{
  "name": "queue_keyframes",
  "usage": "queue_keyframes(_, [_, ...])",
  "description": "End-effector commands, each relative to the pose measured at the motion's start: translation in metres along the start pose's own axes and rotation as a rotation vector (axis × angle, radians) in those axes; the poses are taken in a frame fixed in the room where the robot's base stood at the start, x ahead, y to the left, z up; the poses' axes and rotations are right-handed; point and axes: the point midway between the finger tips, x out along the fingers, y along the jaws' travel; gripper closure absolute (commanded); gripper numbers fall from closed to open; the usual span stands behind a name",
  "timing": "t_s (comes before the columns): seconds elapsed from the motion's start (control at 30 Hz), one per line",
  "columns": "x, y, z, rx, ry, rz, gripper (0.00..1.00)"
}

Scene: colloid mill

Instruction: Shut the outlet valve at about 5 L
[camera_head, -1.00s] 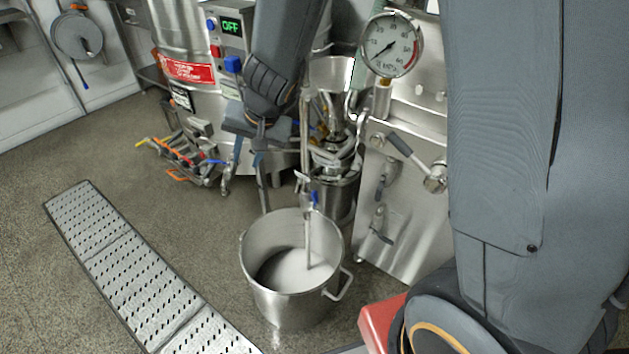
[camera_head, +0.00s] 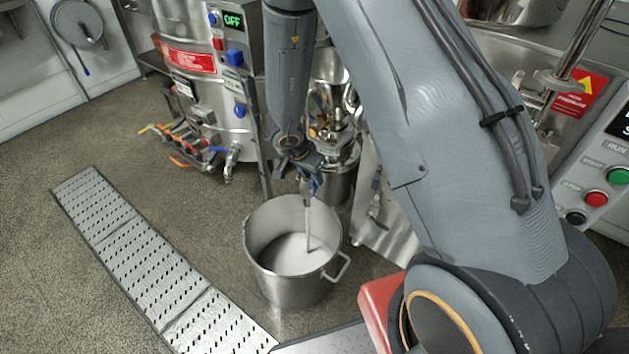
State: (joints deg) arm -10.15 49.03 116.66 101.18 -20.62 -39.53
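The steel pot (camera_head: 262,250) stands on the floor with whitish liquid (camera_head: 297,255) in it. A white stream (camera_head: 308,225) runs down into it from the outlet above. The outlet valve with its blue handle (camera_head: 317,186) is just above the pot, partly hidden by my gripper. My gripper (camera_head: 308,178) is right at the valve, pointing down; its fingers are small and partly hidden, so I cannot tell whether they are open or touch the handle. No volume marks are readable on the pot.
A steel tank (camera_head: 205,95) with several coloured valve handles stands at the back left, beside a control box (camera_head: 232,40) reading OFF. A perforated floor drain (camera_head: 125,245) runs along the left. A control panel (camera_head: 597,185) with green and red buttons is at the right.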

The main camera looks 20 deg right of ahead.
Motion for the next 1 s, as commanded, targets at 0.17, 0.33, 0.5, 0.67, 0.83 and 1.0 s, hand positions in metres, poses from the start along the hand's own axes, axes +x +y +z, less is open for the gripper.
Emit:
queue_keyframes(0.17, [0.024,-0.001,0.0,0.0,0.0,0.0,0.73])
queue_keyframes(0.33, [0.032,0.0,0.0,0.0,0.0,-0.001,0.73])
queue_keyframes(0.5, [0.032,0.0,0.0,0.0,0.0,-0.002,0.73])
queue_keyframes(0.67, [0.032,-0.001,0.0,0.0,0.0,-0.002,0.87])
queue_keyframes(0.83, [0.032,-0.001,0.0,-0.001,0.0,-0.002,1.0])
queue_keyframes(1.0, [0.032,-0.001,0.0,-0.001,0.0,-0.002,1.0])
